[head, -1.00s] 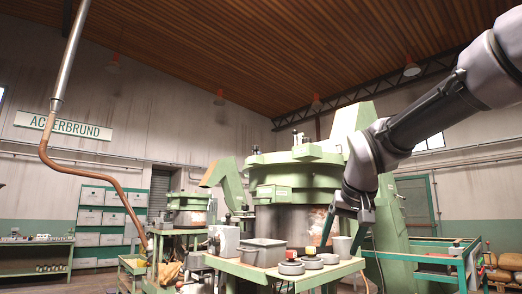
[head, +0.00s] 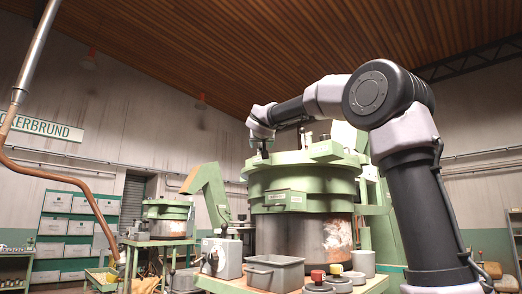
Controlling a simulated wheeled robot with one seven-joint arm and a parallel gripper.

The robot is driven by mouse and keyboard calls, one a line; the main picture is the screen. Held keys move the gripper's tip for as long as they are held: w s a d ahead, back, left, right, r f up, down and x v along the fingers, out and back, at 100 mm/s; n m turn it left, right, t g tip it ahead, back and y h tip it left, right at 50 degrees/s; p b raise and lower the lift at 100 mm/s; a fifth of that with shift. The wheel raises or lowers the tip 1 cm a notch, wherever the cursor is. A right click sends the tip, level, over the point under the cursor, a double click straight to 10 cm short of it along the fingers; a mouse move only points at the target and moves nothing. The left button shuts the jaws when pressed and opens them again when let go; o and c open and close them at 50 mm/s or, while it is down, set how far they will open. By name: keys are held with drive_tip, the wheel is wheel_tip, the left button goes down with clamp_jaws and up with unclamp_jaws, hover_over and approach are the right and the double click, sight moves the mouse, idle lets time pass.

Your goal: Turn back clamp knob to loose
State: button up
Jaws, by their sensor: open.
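The green hopper machine (head: 285,180) stands right of centre, with a round drum and a wide lid collar on top. My gripper (head: 264,156) points down at the lid's left edge, left of these posts. It is small and dark here; I see nothing held in it. Whether it touches a knob is too small to tell. My arm crosses above the lid from the right.
A second, smaller hopper (head: 167,218) stands farther back at left. A copper pipe (head: 60,178) runs down the left side.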

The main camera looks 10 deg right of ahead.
drive_tip(key=w, duration=0.3)
drive_tip(key=w+d, duration=0.1)
drive_tip(key=w, duration=0.1)
drive_tip(key=shift+w, duration=0.4)
clamp_jaws()
idle(1.0)
